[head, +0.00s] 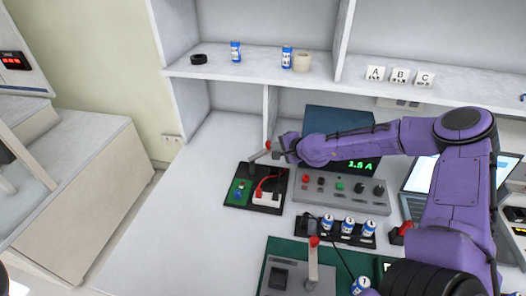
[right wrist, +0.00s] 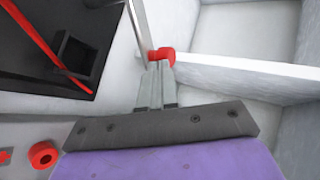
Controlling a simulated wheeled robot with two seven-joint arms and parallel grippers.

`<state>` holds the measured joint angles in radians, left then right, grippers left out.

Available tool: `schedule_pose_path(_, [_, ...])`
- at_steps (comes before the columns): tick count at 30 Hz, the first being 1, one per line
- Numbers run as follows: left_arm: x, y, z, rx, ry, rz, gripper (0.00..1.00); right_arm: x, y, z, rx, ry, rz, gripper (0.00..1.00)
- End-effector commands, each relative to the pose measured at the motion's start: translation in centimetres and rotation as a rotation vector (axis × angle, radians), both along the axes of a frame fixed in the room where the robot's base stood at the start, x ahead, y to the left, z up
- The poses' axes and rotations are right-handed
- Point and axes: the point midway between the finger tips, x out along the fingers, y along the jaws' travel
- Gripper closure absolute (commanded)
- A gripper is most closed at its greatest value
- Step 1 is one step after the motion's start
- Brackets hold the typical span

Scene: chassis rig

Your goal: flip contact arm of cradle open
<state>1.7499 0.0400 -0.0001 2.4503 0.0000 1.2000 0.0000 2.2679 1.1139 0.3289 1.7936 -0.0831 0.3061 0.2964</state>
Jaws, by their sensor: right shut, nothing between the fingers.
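The cradle is a black base (head: 232,204) with a green board and a pale block with red wires, left of the grey control panel. Its contact arm (head: 259,154) is a light grey bar, raised at a slant above the back of the base, with a red knob at its upper end. My right gripper (head: 277,149) is shut and empty beside that knob. In the right wrist view, the shut fingertips (right wrist: 158,68) are right at the red knob (right wrist: 162,55); I cannot tell if they touch. The contact arm (right wrist: 139,28) runs up from it. My left gripper is out of view.
The control panel (head: 340,195) and a dark display stand right of the cradle. In front are a black rack (head: 335,232) of several blue-and-white cells and a grey device (head: 288,276) with an upright red-knobbed lever. Shelves rise behind. The table left of the cradle is clear.

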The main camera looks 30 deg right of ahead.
Motion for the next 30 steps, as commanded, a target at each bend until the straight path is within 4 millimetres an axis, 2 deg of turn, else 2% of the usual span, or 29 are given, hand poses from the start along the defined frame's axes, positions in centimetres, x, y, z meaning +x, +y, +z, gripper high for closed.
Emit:
schedule_pose_path(3, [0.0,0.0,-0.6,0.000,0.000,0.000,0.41,0.4,-1.4,-0.2,-0.002,-0.001,-0.019,1.00])
schedule_pose_path(6, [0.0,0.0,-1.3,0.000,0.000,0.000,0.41,1.1,-1.9,-0.3,-0.002,-0.001,-0.024,1.00])
schedule_pose_path(17, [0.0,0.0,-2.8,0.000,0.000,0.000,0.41,3.4,-1.7,-0.2,-0.001,-0.001,-0.019,1.00])
schedule_pose_path(30, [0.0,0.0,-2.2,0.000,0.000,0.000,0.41,2.7,-1.2,0.0,0.001,0.000,-0.021,1.00])
